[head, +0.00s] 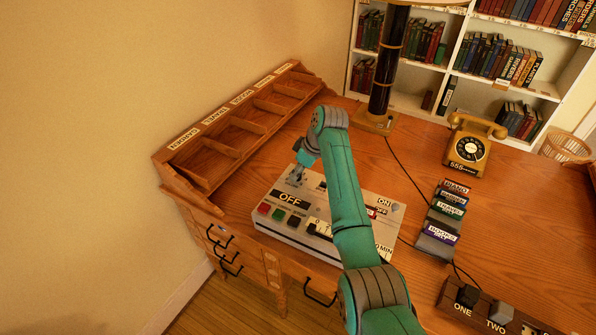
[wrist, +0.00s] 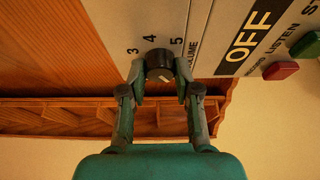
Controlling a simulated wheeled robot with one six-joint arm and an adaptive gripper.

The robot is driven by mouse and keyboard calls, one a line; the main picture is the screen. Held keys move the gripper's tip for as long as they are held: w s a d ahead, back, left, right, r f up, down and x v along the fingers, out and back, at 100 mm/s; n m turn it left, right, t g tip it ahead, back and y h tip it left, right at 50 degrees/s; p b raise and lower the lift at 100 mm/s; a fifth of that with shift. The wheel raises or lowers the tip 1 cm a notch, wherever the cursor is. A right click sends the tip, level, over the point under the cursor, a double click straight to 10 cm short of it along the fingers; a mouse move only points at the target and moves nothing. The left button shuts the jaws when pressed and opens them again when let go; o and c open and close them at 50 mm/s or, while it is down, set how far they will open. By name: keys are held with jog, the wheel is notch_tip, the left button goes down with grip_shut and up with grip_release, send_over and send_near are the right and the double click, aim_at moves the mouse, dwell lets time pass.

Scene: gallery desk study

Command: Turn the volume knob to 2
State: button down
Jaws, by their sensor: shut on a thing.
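The volume knob (wrist: 160,62) is a round black knob with a short white mark, on a pale control panel (wrist: 215,28). The printed numbers 3, 4 and 5 show around its far side, with the word VOLUME beside it. No 2 can be seen in the wrist view; the near side of the dial is hidden by my gripper (wrist: 161,78). My gripper is shut on the knob, one finger on each side. In the head view my gripper (head: 299,174) is at the back left of the control box (head: 285,236), and the knob is not clearly visible there.
The box has an OFF label (head: 291,199) and coloured buttons. A wooden pigeonhole rack (head: 215,160) stands close behind my gripper. A lamp (head: 388,70), a yellow telephone (head: 472,145) and labelled cartridges (head: 436,240) are to the right on the desk.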

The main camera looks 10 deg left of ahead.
jog(key=shift+m, duration=0.3)
jog(key=m, duration=0.2)
jog(key=m+t+h, duration=0.1)
jog(key=m, duration=0.1)
jog(key=shift+s+a+m+t, duration=0.1)
jog(key=shift+s+m+t, duration=0.05)
jog(key=shift+m+t, duration=0.15)
jog(key=m, duration=0.2)
jog(key=m+t+h, duration=0.1)
jog(key=m, duration=0.1)
jog(key=shift+a+m+h, duration=0.1)
jog(key=shift+m+h, duration=0.2)
jog(key=m+h, duration=0.2)
jog(key=m, duration=0.3)
jog(key=shift+a, duration=0.1)
jog(key=shift+m+h, duration=0.9)
jog(key=shift+m, duration=1.5)
jog(key=c, duration=0.8)
grip_release()
